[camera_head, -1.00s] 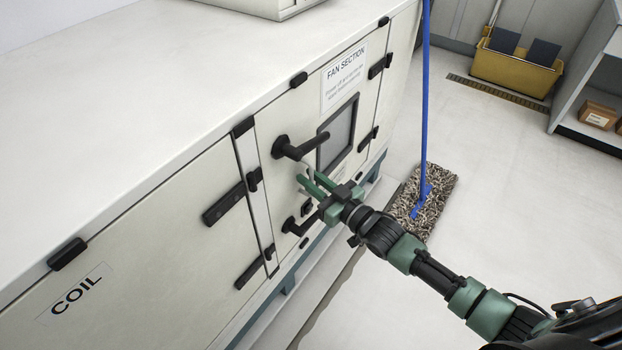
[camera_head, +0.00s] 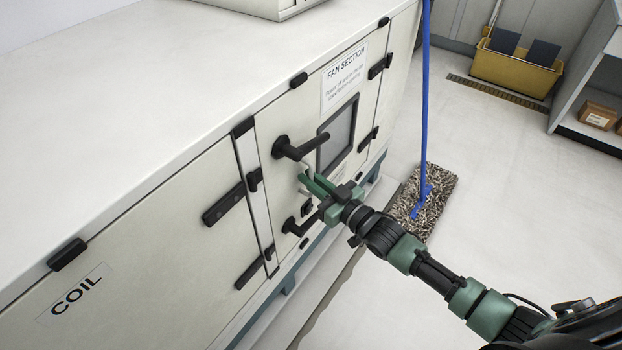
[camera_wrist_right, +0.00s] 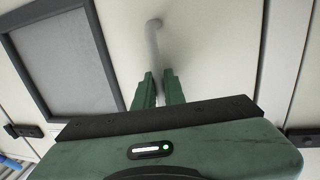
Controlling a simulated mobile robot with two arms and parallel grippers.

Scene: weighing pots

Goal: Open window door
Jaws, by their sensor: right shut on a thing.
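The window door (camera_head: 332,107), a pale panel marked FAN SECTION with a small dark-framed window (camera_head: 338,133), stands flush in the front of the long cabinet. It carries two black lever handles, an upper one (camera_head: 300,148) and a lower one (camera_head: 301,226). My right gripper (camera_head: 312,183) is between them. In the right wrist view its green fingers (camera_wrist_right: 159,90) are shut on a thin pale bar handle (camera_wrist_right: 155,50) that sticks out from the panel, beside the window (camera_wrist_right: 66,62). My left gripper is out of view.
A mop with a blue pole (camera_head: 425,100) and a shaggy head (camera_head: 422,205) stands on the floor right of the cabinet. The COIL panel (camera_head: 130,250) is to the left. A yellow bucket (camera_head: 513,73) and a shelf with a box (camera_head: 598,116) are at the back right. Open floor lies between.

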